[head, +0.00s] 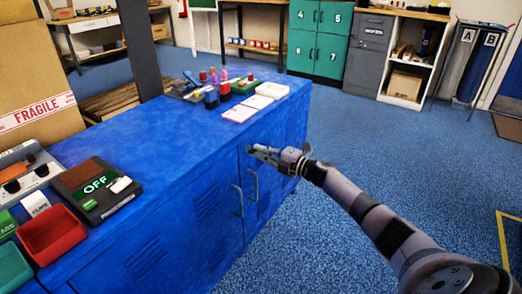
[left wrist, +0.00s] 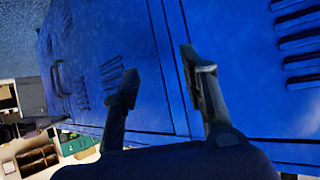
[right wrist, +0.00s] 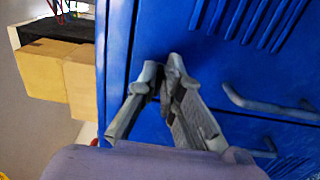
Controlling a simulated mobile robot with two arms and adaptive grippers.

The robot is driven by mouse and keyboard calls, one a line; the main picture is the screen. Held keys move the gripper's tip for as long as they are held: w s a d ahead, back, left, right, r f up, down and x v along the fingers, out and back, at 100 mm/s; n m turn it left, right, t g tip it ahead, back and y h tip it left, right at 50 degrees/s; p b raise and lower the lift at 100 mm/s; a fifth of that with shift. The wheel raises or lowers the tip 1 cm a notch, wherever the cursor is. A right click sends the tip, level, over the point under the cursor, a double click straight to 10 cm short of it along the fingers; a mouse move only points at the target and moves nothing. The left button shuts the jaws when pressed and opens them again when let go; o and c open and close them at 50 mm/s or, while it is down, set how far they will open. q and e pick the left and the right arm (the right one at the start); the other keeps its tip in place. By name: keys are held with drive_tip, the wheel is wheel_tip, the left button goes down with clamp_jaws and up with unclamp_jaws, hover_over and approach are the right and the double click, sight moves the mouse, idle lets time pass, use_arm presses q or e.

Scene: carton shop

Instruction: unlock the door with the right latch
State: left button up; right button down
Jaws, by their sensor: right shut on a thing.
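The blue cabinet (head: 150,150) has two front doors with grey bar handles, the left handle (head: 237,200) and the right handle (head: 253,184). My right gripper (head: 254,150) is at the top of the right door, just under the cabinet's top edge. In the right wrist view its fingers (right wrist: 162,72) are closed together on the small grey latch, which they mostly hide. The doors look closed. My left gripper (left wrist: 163,82) shows only in the left wrist view, open and empty in front of the blue louvred cabinet face.
The cabinet top carries a red bin (head: 52,235), a box reading OFF (head: 95,188), a carton marked FRAGILE (head: 38,75) and white cards (head: 240,113). Blue carpet (head: 370,150) is clear to the right. Green lockers (head: 318,40) stand at the back.

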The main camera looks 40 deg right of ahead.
idle(0.3)
drive_tip(key=c, duration=1.7)
unclamp_jaws()
drive_tip(key=shift+s, duration=0.1)
drive_tip(key=v, duration=1.1)
drive_tip(key=shift+s+d, duration=0.2)
drive_tip(key=shift+s, duration=0.15)
